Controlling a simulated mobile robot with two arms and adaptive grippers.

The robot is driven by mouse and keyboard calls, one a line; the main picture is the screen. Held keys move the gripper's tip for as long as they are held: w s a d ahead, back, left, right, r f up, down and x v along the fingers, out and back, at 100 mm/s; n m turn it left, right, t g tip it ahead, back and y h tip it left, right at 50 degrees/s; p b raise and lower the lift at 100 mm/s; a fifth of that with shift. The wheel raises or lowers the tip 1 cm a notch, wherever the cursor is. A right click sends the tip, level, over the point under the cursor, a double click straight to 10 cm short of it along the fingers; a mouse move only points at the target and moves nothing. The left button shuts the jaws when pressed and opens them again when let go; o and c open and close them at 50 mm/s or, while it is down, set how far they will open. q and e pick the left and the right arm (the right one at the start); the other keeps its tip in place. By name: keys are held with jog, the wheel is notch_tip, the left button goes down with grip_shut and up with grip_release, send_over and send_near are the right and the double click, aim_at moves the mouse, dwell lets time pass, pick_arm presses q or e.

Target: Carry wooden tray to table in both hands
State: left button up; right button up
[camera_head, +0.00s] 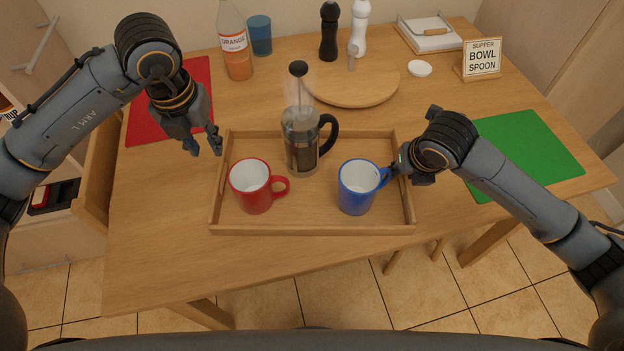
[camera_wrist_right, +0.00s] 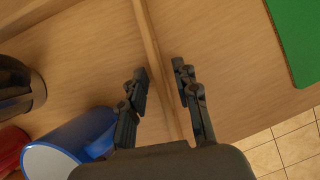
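The wooden tray (camera_head: 315,228) lies flat on the table. It holds a red mug (camera_head: 250,188), a blue mug (camera_head: 356,190) and a French press (camera_head: 300,150) with its plunger up. My left gripper (camera_head: 204,146) is open and empty, at the tray's left rear corner. My right gripper (camera_head: 398,172) is at the tray's right wall, close to the blue mug's handle. In the right wrist view its open fingers (camera_wrist_right: 164,92) are on either side of the tray's right wall (camera_wrist_right: 150,45), with gaps showing. Whether they touch it is unclear.
The table (camera_head: 150,260) also bears a round board (camera_head: 350,88), an orange bottle (camera_head: 235,50), a blue cup (camera_head: 259,36), a sign (camera_head: 482,60), a red mat (camera_head: 185,115) and a green mat (camera_head: 525,150). Bare table lies in front of the tray. An open drawer (camera_head: 95,185) is at left.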

jog(key=shift+r, duration=0.1)
jog(key=shift+s+r, duration=0.1)
jog(key=shift+r, duration=0.2)
pick_arm(q)
jog(key=shift+r, duration=0.3)
pick_arm(e)
jog(key=v, duration=1.1)
jog(key=shift+s, duration=0.15)
